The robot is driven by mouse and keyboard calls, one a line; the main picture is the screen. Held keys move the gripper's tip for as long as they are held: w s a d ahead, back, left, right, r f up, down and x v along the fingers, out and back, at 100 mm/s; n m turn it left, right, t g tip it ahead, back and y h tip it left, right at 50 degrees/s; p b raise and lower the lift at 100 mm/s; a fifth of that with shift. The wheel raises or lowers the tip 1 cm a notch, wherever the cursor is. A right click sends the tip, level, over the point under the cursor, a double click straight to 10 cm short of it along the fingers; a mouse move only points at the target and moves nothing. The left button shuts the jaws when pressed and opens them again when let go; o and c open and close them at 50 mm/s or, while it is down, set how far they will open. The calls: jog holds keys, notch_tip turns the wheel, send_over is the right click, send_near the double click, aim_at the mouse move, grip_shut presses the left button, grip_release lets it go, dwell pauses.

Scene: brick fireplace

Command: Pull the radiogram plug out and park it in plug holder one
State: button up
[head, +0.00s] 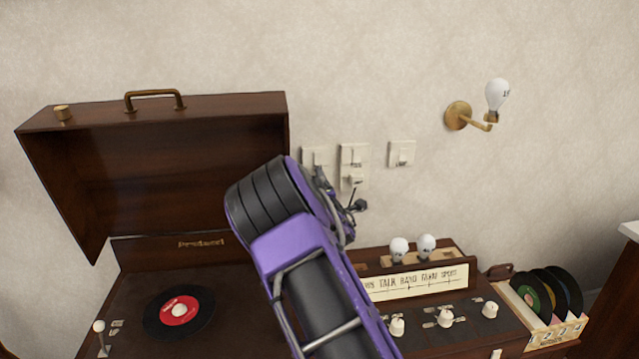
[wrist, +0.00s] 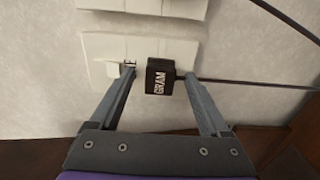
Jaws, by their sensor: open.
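The radiogram plug (wrist: 160,77) is a black block marked "GRAM" and sits at a white socket plate (wrist: 140,45) in the wrist view. A dark cable runs right from beside it. My gripper (wrist: 160,75) is open, with one finger on each side of the plug. In the head view my purple arm hides the plug and most of the gripper. I cannot pick out plug holder one in either view.
An open wooden radiogram (head: 110,285) with a record (head: 180,312) stands below left. White wall plates (head: 402,153), a bulb on a brass bracket (head: 458,115), and a control panel with knobs (head: 445,318) lie to the right. Several records stand in a rack (head: 540,322).

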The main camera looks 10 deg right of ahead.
grip_shut()
dwell(0.3)
jog(key=shift+s, duration=0.1)
jog(key=shift+s, duration=2.85)
